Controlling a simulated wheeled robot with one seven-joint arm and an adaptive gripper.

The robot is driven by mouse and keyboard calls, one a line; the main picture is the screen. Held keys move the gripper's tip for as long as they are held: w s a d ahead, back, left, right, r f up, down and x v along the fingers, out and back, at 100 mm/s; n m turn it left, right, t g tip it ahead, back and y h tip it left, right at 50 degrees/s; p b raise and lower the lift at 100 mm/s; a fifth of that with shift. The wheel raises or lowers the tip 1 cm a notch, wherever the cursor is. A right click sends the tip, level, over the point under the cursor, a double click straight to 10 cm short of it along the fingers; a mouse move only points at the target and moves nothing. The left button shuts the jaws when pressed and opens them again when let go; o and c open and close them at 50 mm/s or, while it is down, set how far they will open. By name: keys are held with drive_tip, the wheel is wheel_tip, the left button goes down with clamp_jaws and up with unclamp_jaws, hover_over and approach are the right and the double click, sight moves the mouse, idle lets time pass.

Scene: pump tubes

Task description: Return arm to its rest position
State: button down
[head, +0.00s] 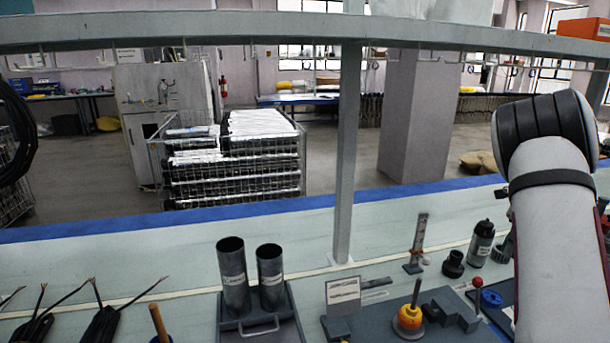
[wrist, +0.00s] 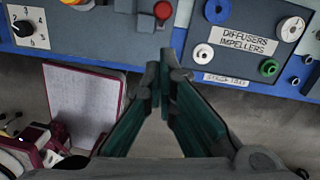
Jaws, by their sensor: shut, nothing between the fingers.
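My gripper (wrist: 164,88) shows in the wrist view with its dark fingers together at the tips and nothing between them. It hangs over the bench's front edge, with the floor below. In the head view my arm rises at the right side, and the gripper itself is out of that picture. Two grey metal tubes, a taller one (head: 233,277) and a shorter one (head: 270,278), stand upright in a dark tray with a handle (head: 262,329) on the bench.
A dial (wrist: 24,27) is at upper left and a red knob (wrist: 162,10) near the fingertips. A grey post (head: 347,150) rises from the bench (head: 180,262).

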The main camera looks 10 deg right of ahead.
drive_tip(key=s+a+r+n+t+p, duration=0.1)
drive_tip(key=s+a+r+n+p, duration=0.1)
drive_tip(key=s+a+r+n, duration=0.45)
drive_tip(key=s+a+r+n+p, duration=0.1)
drive_tip(key=a+r+n, duration=0.3)
drive_tip(key=a+r, duration=0.6)
drive_tip(key=s+a+r+n+t+p, duration=0.1)
drive_tip(key=s+a+r+n+p, duration=0.15)
drive_tip(key=a+r+n, duration=0.6)
drive_tip(key=s+a+f+n+p, duration=0.1)
drive_tip(key=s+a+n, duration=0.6)
drive_tip(key=s, duration=0.3)
drive_tip(key=s+a+f+n+t+p, duration=0.1)
drive_tip(key=s+a+n+p, duration=0.1)
drive_tip(key=s+a+n, duration=0.5)
drive_tip(key=s+a, duration=0.2)
drive_tip(key=s, duration=0.2)
drive_tip(key=shift+s+a+f+t+h, duration=0.15)
drive_tip(key=shift+s+t+h, duration=0.05)
drive_tip(key=shift+t+h, duration=0.1)
